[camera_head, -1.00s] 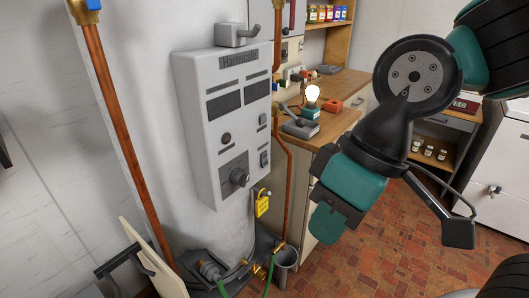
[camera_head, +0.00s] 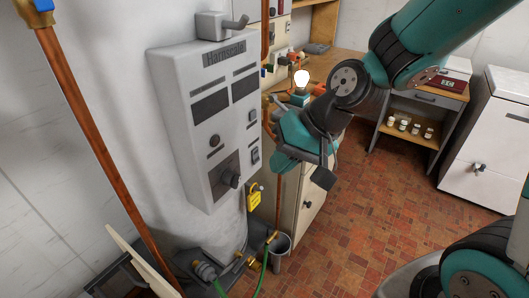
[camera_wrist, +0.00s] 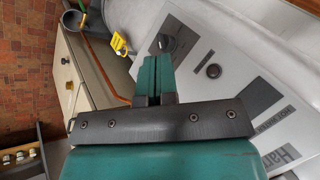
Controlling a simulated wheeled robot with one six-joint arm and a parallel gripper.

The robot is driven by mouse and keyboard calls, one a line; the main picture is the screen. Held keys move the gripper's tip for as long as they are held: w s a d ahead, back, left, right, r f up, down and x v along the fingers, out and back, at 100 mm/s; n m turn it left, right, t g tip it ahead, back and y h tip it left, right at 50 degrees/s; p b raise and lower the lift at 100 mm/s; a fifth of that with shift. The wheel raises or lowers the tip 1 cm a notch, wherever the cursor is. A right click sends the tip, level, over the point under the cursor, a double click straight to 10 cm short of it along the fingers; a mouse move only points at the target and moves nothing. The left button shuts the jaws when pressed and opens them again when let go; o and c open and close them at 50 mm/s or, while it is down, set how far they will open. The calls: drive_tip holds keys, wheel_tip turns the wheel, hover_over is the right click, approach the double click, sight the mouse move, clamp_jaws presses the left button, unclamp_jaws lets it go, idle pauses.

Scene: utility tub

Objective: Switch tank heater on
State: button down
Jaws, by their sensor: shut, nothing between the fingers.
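The tank heater's grey control box (camera_head: 205,120) is mounted on the white tank. Its front has two dark displays, a round button (camera_head: 214,141), a black knob (camera_head: 231,179) on a dark plate, and small switches on the right edge, including a dark rocker switch (camera_head: 254,155). My gripper (camera_head: 281,164) is to the right of the box, apart from it in the head view. In the wrist view my gripper's teal fingers (camera_wrist: 157,65) are shut and empty, with the box face (camera_wrist: 225,50) and round button (camera_wrist: 214,71) to their right. Writing by the switches is too small to read.
A yellow padlock (camera_head: 254,197) hangs below the box. A copper pipe (camera_head: 278,205) runs down beside it. A bench with a lit bulb (camera_head: 302,78) stands behind my gripper. The tiled floor (camera_head: 360,220) at right is open.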

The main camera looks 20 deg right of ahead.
sight(256, 155)
drive_tip(key=w+d+f+m+t+h+p, duration=0.1)
drive_tip(key=w+d+f+m+t+p, duration=0.1)
drive_tip(key=w+d+f+m+t, duration=0.2)
drive_tip(key=w+d+f+m, duration=0.2)
drive_tip(key=w+d+m, duration=0.2)
drive_tip(key=d+m, duration=0.1)
drive_tip(key=shift+w+d+f, duration=0.15)
drive_tip(key=shift+w+f, duration=0.2)
drive_tip(key=shift+w+a+r+p+x, duration=0.25)
drive_tip(key=shift+p+x, duration=0.35)
drive_tip(key=shift+x, duration=1.6)
drive_tip(key=shift+w+a+r+p+x, duration=0.1)
drive_tip(key=shift+w+r+p+x, duration=0.35)
drive_tip(key=shift+x, duration=1.7)
drive_tip(key=shift+w+a+r+p+x, duration=0.2)
drive_tip(key=shift+p+x, duration=0.5)
drive_tip(key=shift+x, duration=1.5)
drive_tip(key=shift+s, duration=0.1)
